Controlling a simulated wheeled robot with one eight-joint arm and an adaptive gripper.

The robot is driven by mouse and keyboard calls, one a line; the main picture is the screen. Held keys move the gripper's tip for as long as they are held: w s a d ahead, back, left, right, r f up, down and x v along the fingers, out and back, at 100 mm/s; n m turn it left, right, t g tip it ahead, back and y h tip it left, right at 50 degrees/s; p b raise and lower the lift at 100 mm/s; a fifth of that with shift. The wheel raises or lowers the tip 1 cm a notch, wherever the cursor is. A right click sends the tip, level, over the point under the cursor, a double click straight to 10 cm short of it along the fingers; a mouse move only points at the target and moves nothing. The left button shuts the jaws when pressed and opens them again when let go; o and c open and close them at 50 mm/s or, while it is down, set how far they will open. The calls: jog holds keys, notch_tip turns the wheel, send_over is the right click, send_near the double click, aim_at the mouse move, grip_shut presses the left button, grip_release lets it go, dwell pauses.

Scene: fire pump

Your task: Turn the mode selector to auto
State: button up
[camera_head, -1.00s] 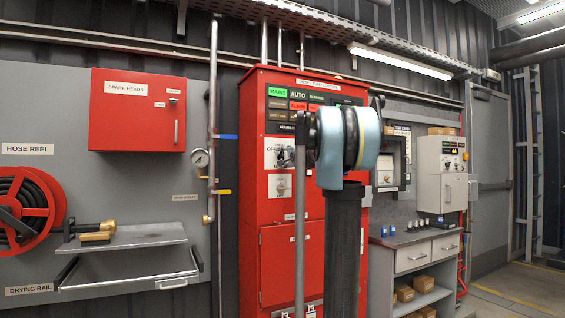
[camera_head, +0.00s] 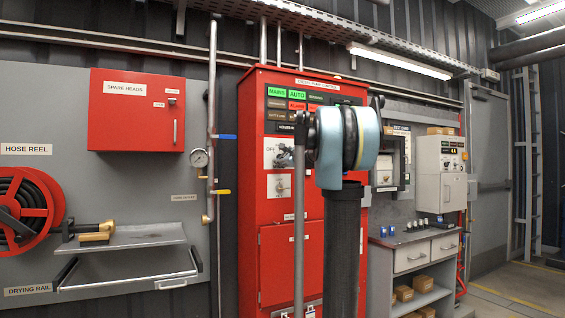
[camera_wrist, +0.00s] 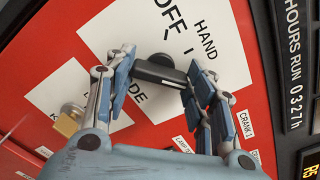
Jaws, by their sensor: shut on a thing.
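The mode selector (camera_wrist: 158,72) is a dark bar handle on a white plate (camera_wrist: 179,22) in the wrist view. HAND and OFF show on the plate; the rest of its lettering is covered by my fingers. My gripper (camera_wrist: 161,75) has its blue-padded fingers on either side of the handle and is shut on it. In the head view the selector's white plate (camera_head: 271,152) is on the red pump panel (camera_head: 285,215), partly hidden by my arm. The AUTO lamp (camera_head: 297,93) glows green beside the green MAINS lamp (camera_head: 276,92).
A key switch (camera_wrist: 71,111) with a brass tag or lock sits near my left finger. CRANK 1 labels (camera_wrist: 245,124) are close to my right finger. An hours-run display (camera_wrist: 294,65) is at the right. A workbench (camera_head: 413,240) stands right of the panel.

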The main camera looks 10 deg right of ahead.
jog(key=shift+a+m, duration=0.1)
jog(key=shift+m, duration=0.5)
jog(key=o, duration=1.1)
jog(key=shift+f, duration=0.1)
jog(key=shift+c, duration=0.2)
jog(key=v, duration=1.2)
jog(key=shift+w, duration=0.1)
